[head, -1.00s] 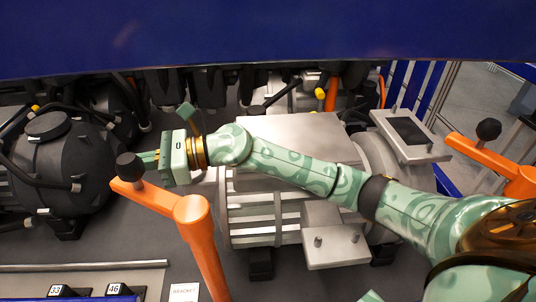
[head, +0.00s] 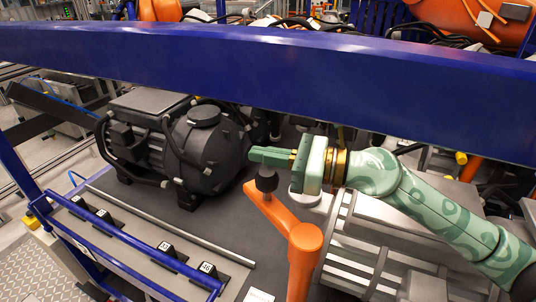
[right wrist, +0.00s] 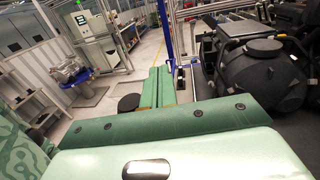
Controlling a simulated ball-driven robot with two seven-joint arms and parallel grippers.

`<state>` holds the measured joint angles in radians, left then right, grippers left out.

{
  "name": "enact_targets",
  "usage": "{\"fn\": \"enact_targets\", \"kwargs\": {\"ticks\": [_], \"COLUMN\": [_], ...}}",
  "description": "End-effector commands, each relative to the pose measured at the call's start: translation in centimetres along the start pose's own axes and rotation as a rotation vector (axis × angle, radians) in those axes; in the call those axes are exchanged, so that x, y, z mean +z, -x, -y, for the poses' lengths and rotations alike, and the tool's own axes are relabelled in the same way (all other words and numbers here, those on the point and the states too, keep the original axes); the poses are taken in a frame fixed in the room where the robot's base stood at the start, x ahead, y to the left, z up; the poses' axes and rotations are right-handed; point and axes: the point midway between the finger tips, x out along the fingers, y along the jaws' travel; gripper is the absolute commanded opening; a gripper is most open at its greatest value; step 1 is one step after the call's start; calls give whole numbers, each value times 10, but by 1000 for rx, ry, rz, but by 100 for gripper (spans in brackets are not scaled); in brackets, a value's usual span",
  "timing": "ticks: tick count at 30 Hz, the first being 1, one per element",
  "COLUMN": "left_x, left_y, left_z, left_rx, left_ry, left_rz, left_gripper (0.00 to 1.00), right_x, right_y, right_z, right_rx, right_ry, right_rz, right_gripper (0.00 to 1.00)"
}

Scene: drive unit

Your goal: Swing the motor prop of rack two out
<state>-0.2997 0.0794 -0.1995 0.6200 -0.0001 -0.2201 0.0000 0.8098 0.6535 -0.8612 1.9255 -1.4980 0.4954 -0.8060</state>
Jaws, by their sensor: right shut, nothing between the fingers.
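An orange prop (head: 304,245) with a bent arm stands at the lower middle of the head view. Its arm slants up and left to a black knob (head: 266,179). My right gripper (head: 268,156) is shut and empty, its green fingers pointing left just above the knob in the picture. I cannot tell whether they touch it. In the right wrist view the shut fingers (right wrist: 158,88) point away from me, and the black knob (right wrist: 129,103) shows just left of them. My left gripper is not in view.
A black motor (head: 205,150) stands on the dark deck left of the fingers. A silver finned motor (head: 355,240) lies under my right arm. A blue beam (head: 250,60) crosses the top. Numbered tags (head: 208,268) line the front rail.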

Motion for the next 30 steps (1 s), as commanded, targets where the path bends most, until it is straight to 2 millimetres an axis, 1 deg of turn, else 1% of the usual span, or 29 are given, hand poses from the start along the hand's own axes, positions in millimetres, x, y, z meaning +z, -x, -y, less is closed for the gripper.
{"fn": "enact_targets", "kwargs": {"ticks": [1,3,9,12,15,20,30], "left_x": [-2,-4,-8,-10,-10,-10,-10], "left_y": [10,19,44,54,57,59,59], "left_z": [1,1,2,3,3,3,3], "left_rx": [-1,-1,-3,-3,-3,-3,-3], "left_ry": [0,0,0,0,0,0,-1], "left_rz": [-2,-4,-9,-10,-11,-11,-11], "left_gripper": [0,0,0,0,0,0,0], "right_x": [16,26,45,51,54,56,56], "right_y": [3,7,19,23,26,29,29], "right_z": [-8,-22,-64,-79,-90,-98,-99], "right_rx": [2,2,3,3,3,1,0], "right_ry": [7,6,3,0,-2,0,0], "right_rz": [-2,-3,0,0,1,0,0], "right_gripper": [0,0,0,0,0,0,0]}}
